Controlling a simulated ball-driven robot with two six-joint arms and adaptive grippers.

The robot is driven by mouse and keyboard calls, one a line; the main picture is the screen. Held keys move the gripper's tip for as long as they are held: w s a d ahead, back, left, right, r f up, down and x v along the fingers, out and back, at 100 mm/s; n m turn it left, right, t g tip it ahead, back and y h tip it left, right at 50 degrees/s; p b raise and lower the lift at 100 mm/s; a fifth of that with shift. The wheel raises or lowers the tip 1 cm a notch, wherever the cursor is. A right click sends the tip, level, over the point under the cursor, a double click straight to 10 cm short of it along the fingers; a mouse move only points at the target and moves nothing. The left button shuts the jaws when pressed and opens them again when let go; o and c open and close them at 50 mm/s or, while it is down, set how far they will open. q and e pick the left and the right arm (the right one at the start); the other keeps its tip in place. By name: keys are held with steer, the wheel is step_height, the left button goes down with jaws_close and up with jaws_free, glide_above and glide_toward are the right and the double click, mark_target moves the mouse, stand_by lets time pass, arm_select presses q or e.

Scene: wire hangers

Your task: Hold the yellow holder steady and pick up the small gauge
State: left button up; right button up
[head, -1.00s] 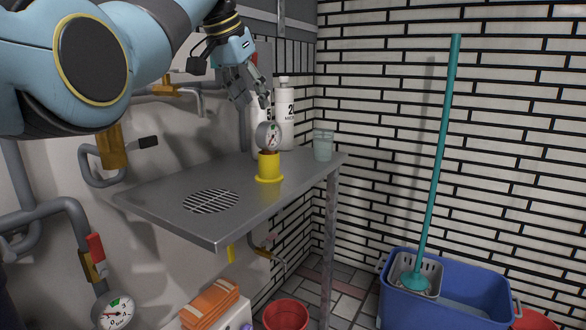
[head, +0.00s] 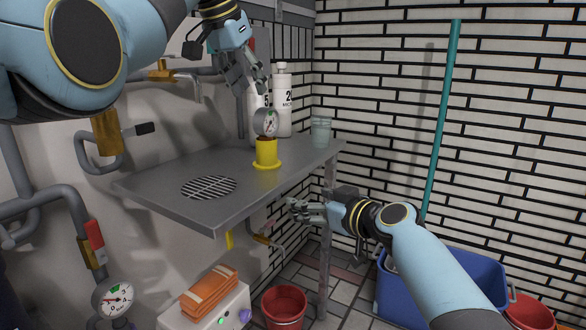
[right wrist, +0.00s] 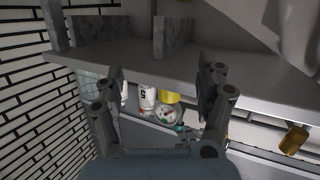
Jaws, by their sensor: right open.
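The small gauge (head: 265,122), with a round white dial, sits upright on top of the yellow holder (head: 267,153), which stands on the metal shelf (head: 232,204). My left gripper (head: 253,91) hangs above and slightly left of the gauge, fingers pointing down and apart, touching nothing. My right gripper (head: 291,212) is open and empty, in front of the shelf and lower than its top, to the right of the holder. In the right wrist view its fingers (right wrist: 158,92) are spread. Between them, farther off, the gauge (right wrist: 165,114) and part of the holder (right wrist: 169,98) appear upside down.
White bottles (head: 283,105) stand behind the gauge, and a greenish glass (head: 321,131) stands near the shelf's right end. A round grating (head: 209,187) lies left of the holder. A shelf leg (head: 325,255) is beside my right gripper. A red bucket (head: 284,305) is below.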

steer(key=n+t+y, duration=0.1)
glide_toward(271, 147)
step_height(271, 147, down, 3)
steer(key=w+d, duration=0.1)
steer(key=d, duration=0.1)
steer(key=w+a+r+m, duration=0.1)
steer(key=a+r, duration=0.1)
steer(key=a, duration=0.1)
steer(key=shift+m+t, duration=0.3)
steer(key=shift+t, duration=0.1)
steer(key=x, duration=1)
steer(key=shift+w+a+r, duration=0.1)
steer(key=shift+w+a, duration=0.15)
steer(key=shift+w, duration=0.05)
steer(key=shift+c, duration=0.3)
steer(key=c, duration=1.2)
arm_select(q)
steer(key=shift+o, duration=0.3)
